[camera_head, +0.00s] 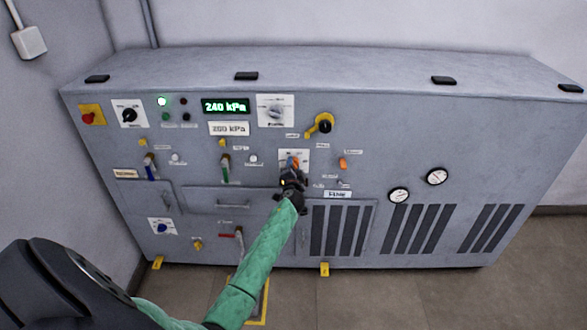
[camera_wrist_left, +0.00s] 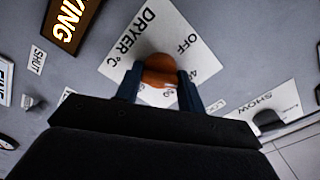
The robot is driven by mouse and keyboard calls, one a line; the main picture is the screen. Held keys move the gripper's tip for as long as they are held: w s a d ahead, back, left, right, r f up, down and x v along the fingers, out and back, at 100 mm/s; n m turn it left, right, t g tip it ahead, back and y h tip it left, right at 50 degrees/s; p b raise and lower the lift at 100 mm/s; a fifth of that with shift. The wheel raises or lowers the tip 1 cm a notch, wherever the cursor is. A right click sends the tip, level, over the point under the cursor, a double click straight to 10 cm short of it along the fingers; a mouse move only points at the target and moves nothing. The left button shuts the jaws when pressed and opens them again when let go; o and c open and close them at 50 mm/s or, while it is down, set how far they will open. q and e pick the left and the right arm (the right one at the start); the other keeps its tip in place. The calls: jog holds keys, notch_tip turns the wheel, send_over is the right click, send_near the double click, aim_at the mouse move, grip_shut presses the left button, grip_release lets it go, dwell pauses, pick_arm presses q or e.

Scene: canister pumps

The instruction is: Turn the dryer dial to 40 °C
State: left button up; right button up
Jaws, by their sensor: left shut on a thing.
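The dryer dial is an orange knob (camera_wrist_left: 160,72) on a white plate (camera_wrist_left: 185,28) marked "DRYER °C" and "OFF" in the left wrist view, which shows the plate tilted. Part of a "4…" mark shows right of the knob, and more marks below it are partly covered. My left gripper (camera_wrist_left: 158,92) has its two dark blue fingers on either side of the knob, shut on it. In the head view the left gripper (camera_head: 291,178) is at the plate, with the orange knob (camera_head: 294,161) just above it. Exactly where the knob points is unclear. My right gripper is not in view.
The grey cabinet (camera_head: 250,180) carries a green display (camera_head: 226,106) reading 240 kPa, a white selector plate (camera_head: 276,111), a yellow fitting with a black knob (camera_head: 322,124), an orange part (camera_head: 342,163), and gauges (camera_head: 437,176) at right. Several levers and labels surround the dial.

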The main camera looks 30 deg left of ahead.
pick_arm(q)
jog(key=shift+f, duration=0.1)
dwell(0.3)
jog(key=o, duration=1)
jog(key=shift+c, duration=0.2)
jog(key=b+v, duration=0.2)
jog(key=v, duration=0.5)
jog(key=shift+s+d, duration=0.25)
jog(key=shift+s, duration=0.1)
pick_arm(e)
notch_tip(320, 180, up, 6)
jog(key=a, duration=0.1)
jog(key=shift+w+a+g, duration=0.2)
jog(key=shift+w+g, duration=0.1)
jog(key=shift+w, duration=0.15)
pick_arm(q)
jog(key=shift+a, duration=0.1)
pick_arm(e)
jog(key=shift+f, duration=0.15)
